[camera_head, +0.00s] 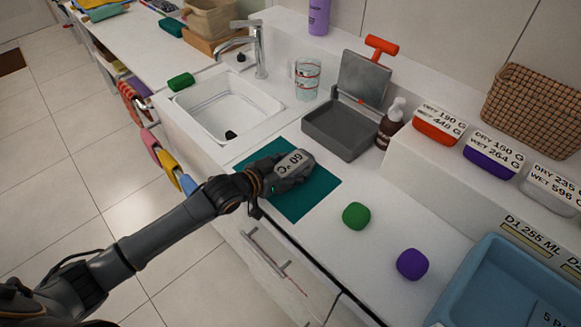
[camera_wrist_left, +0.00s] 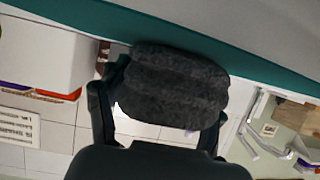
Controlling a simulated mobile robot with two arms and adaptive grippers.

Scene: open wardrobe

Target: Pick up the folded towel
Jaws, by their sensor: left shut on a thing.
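In the left wrist view the fluffy towel (camera_wrist_left: 172,82) fills the space between the two fingers of my left gripper (camera_wrist_left: 163,105). The teal mat also shows close by at the top there (camera_wrist_left: 260,68). I cannot tell whether the towel touches the mat. My right gripper is not in view.
A sink (camera_head: 224,109) with a tap is behind the mat. A grey scale-like box (camera_head: 344,131) and a soap bottle (camera_head: 390,124) stand at its right. Green (camera_head: 356,215) and purple (camera_head: 411,264) rounded items and a blue tray (camera_head: 500,262) are nearer. Labelled containers line the ledge.

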